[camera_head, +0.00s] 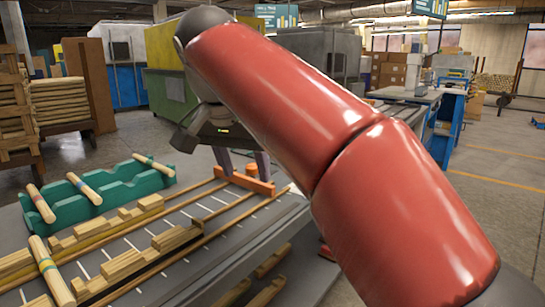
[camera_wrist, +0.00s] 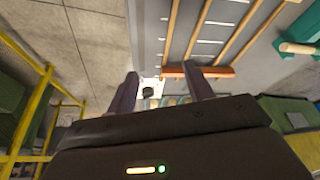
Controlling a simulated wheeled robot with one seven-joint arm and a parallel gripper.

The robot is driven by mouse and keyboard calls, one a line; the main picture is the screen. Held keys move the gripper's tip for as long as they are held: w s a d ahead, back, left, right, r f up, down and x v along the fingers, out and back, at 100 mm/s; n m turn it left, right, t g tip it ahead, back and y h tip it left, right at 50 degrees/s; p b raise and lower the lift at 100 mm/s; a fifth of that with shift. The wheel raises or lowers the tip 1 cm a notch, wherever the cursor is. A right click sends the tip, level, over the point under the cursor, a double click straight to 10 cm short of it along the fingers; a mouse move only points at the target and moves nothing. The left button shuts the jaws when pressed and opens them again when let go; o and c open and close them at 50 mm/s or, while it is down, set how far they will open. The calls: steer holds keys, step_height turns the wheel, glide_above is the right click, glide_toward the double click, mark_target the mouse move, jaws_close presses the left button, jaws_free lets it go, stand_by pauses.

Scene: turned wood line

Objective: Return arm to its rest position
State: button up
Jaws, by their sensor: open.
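My red arm crosses the head view from the lower right to the upper middle and hides much of what lies behind it. My gripper (camera_head: 243,165) hangs near the far end of the grey worktable (camera_head: 290,222), close to an orange end stop (camera_head: 244,180). Its two dark fingers are apart. In the wrist view my gripper (camera_wrist: 163,82) is open, with nothing held between the fingers. The orange stop (camera_wrist: 190,71) shows beyond the fingertips there. Whether the gripper touches it I cannot tell.
A green rack (camera_head: 120,193) holds banded wooden spindles (camera_head: 40,203). Another spindle (camera_head: 50,270) lies nearer. Stepped wood pieces (camera_head: 150,258) lie between wooden rails (camera_head: 220,235). A yellow frame (camera_wrist: 30,120) and bare floor (camera_wrist: 75,50) show in the wrist view.

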steer(key=s+d+f+n+y, duration=0.1)
steer(key=s+d+f, duration=0.35)
steer(key=d, duration=0.25)
steer(key=s+d+f+n, duration=0.2)
steer(key=s+d+f, duration=0.1)
steer(key=d+f, duration=0.35)
steer(key=s+d+f, duration=0.3)
steer(key=s+f, duration=0.1)
steer(key=f, duration=0.3)
steer(key=s+d+f+n+t, duration=0.1)
steer(key=s+d+f, duration=0.2)
steer(key=s+f, duration=0.2)
step_height(320, 180, down, 2)
steer(key=shift+d+y, duration=0.3)
steer(key=shift+y, duration=0.1)
